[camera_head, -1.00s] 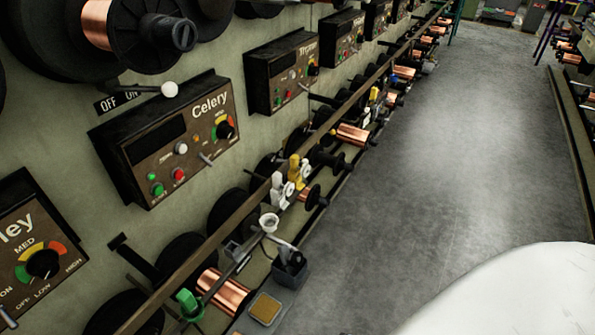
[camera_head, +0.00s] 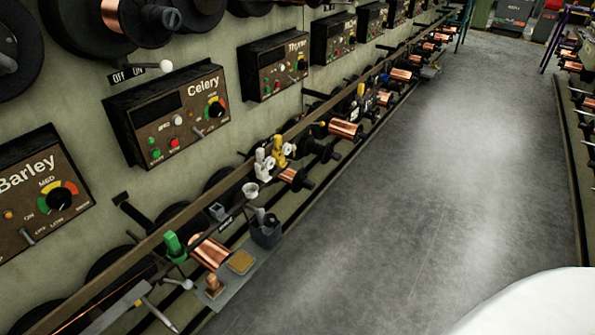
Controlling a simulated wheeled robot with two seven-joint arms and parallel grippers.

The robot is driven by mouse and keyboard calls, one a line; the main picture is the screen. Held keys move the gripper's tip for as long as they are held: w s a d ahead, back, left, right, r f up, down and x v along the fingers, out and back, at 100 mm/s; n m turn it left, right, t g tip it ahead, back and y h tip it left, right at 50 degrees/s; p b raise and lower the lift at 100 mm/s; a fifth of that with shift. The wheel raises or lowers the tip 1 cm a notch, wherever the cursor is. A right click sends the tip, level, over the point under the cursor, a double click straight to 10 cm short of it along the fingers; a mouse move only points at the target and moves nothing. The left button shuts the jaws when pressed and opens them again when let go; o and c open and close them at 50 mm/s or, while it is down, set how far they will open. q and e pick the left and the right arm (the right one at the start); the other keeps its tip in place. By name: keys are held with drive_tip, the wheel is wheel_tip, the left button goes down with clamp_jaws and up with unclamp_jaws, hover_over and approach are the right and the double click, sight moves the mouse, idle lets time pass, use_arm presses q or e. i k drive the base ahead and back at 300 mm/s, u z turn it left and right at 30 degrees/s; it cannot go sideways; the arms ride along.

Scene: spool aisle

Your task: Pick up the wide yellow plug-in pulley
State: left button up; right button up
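A yellow pulley piece (camera_head: 280,150) stands upright on the long rail of the machine at the left, just right of a white piece (camera_head: 262,162) of similar shape. Another small yellow piece (camera_head: 360,91) shows farther along the rail, beside a white one. They are too small for me to tell which is the wide plug-in pulley. Neither of my grippers is in view.
A green piece (camera_head: 172,245), a copper spool (camera_head: 209,252) and a grey tray (camera_head: 232,277) with small parts lie along the near rail. Control boxes labelled Barley (camera_head: 42,190) and Celery (camera_head: 168,112) hang above. The grey aisle floor (camera_head: 430,170) is clear.

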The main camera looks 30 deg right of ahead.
sight(279, 151)
drive_tip(key=k, duration=0.35)
drive_tip(key=z, duration=1.85)
drive_tip(key=i, duration=1.45)
drive_tip(key=u, duration=2.4)
